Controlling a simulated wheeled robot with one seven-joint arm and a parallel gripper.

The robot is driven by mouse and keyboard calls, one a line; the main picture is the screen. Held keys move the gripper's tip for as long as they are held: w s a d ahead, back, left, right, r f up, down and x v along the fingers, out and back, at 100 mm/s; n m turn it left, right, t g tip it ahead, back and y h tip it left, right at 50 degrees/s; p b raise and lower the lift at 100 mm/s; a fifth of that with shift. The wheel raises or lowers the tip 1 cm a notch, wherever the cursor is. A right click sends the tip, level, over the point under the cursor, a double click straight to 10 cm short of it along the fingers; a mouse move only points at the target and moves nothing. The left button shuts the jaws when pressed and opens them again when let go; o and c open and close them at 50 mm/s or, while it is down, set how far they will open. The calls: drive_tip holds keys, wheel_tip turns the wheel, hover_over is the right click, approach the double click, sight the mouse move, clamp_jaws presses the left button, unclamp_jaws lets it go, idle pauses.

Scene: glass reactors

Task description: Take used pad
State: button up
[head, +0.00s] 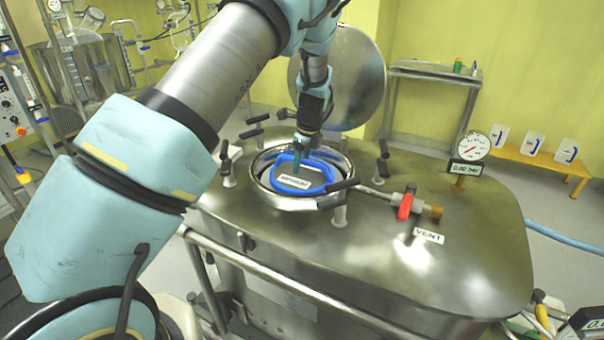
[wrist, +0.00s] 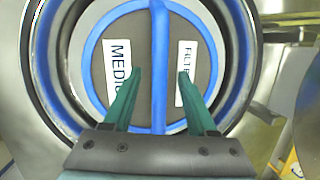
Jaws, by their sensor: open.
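The used pad (head: 296,181) is a grey-brown disc with a blue rim and a blue bar across it, lying in the round opening of the steel vessel (head: 470,262). In the wrist view the pad (wrist: 122,96) shows white labels, partly readable as "MEDIU" and "FILTE", on both sides of the bar (wrist: 158,60). My gripper (head: 300,155) is above the pad. In the wrist view its green fingers (wrist: 160,74) are apart, one on each side of the blue bar, with gaps to it. The gripper is open and empty. Whether the fingertips touch the pad cannot be told.
The round lid (head: 345,80) stands open behind the opening. Black-handled clamps (head: 225,160) ring it. A red-handled vent valve (head: 405,207) and a pressure gauge (head: 475,146) rise on the right. A steel side table (head: 430,70) and a wooden bench (head: 540,160) stand behind.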

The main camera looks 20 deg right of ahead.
drive_tip(key=shift+f, duration=0.25)
idle(0.3)
clamp_jaws()
idle(0.5)
idle(1.0)
